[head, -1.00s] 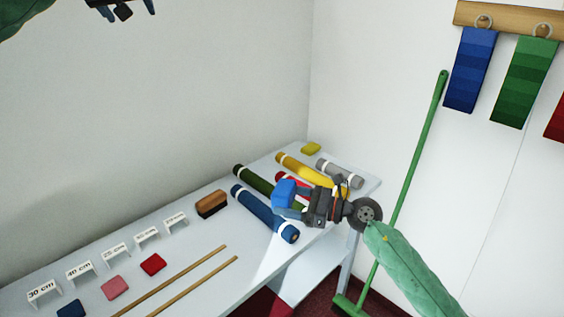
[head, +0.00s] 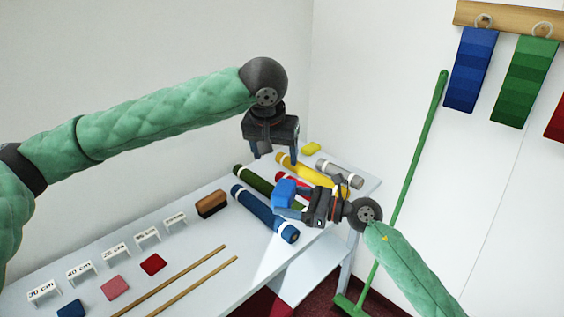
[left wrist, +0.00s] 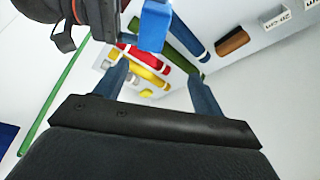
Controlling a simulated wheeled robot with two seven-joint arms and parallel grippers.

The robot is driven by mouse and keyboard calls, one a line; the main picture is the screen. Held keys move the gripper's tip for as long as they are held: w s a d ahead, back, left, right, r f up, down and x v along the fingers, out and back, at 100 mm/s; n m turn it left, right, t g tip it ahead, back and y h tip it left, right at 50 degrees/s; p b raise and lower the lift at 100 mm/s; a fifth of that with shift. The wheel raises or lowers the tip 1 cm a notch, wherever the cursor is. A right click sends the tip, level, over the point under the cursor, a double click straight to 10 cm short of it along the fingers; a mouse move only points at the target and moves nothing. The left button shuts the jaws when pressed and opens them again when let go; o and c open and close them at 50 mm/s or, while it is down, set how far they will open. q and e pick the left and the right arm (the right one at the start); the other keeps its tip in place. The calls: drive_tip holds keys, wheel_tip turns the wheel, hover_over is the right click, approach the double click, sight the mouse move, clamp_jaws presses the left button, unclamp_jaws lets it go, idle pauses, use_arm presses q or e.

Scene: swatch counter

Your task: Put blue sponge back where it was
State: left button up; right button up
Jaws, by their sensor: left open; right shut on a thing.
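The blue sponge (head: 283,191) is held in my right gripper (head: 292,200), above the fabric rolls on the counter. It also shows at the top of the left wrist view (left wrist: 153,27), beside part of my right gripper. My left gripper (head: 274,153) is open and empty, pointing down above the far part of the counter, a little higher in the head view than the sponge. In the left wrist view its two fingers stand apart (left wrist: 158,78), with rolls showing beyond them.
The counter (head: 195,255) carries a blue roll (head: 262,213), a green roll (head: 252,178), a yellow roll (head: 305,172), a grey roll (head: 340,174), a brown brush (head: 211,203), length signs (head: 115,252) and two sticks (head: 178,281). Pink (head: 115,288), red (head: 152,265), dark blue (head: 71,309) and yellow (head: 311,148) pieces lie apart.

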sight(285, 187)
use_arm(q)
drive_tip(key=shift+s+d+f, duration=0.7)
drive_tip(key=shift+s+f, duration=0.05)
drive_tip(key=shift+f, duration=0.05)
drive_tip(key=shift+d+f, duration=0.1)
drive_tip(key=shift+f, duration=0.2)
drive_tip(key=x, duration=1.1)
drive_tip(key=shift+s+f, duration=0.1)
drive_tip(key=shift+f, duration=0.2)
drive_tip(key=shift+d, duration=0.1)
drive_tip(key=c, duration=1)
drive_tip(key=shift+c, duration=0.2)
use_arm(e)
drive_tip(key=o, duration=1)
